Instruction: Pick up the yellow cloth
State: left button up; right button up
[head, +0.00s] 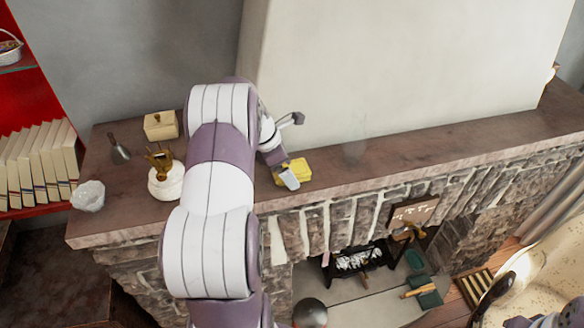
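The yellow cloth (302,167) lies folded on the dark mantel shelf, near its front edge. My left arm reaches over the shelf from below. My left gripper (293,149) is open, its two fingers wide apart. One finger is at the front of the cloth and overlaps it in the view; I cannot tell if it touches. The other finger is up and behind, in front of the wall. The left part of the cloth is partly hidden by the gripper. My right gripper is not in view.
On the shelf (420,138) to the left stand a wooden box (160,125), a bell (119,149), a white pot with a gold top (165,181) and a pale stone (88,196). A clear glass object (356,148) stands right of the cloth. The shelf's right part is free.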

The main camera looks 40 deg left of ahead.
aim_at(295, 168)
pick_arm(q)
jog(key=shift+w+f, duration=0.15)
jog(key=c, duration=1.1)
jog(key=shift+r+b, duration=0.55)
jog(key=shift+b, duration=0.05)
notch_tip(295, 168, up, 3)
jog(key=shift+w+d+f+b, duration=0.1)
jog(key=shift+d+b, duration=0.05)
jog(key=shift+b, duration=0.7)
jog(key=d, duration=0.1)
jog(key=d+r+b, duration=0.1)
jog(key=d+r, duration=0.1)
jog(key=shift+w+d+r, duration=0.1)
jog(key=shift+w+d, duration=0.25)
jog(key=shift+d, duration=0.05)
jog(key=d+r, duration=0.1)
jog(key=d, duration=0.1)
jog(key=w+d+r, duration=0.1)
jog(key=d+r, duration=0.1)
jog(key=d, duration=0.1)
jog(key=d+r, duration=0.2)
jog(key=shift+w+d, duration=0.15)
jog(key=shift+w, duration=0.15)
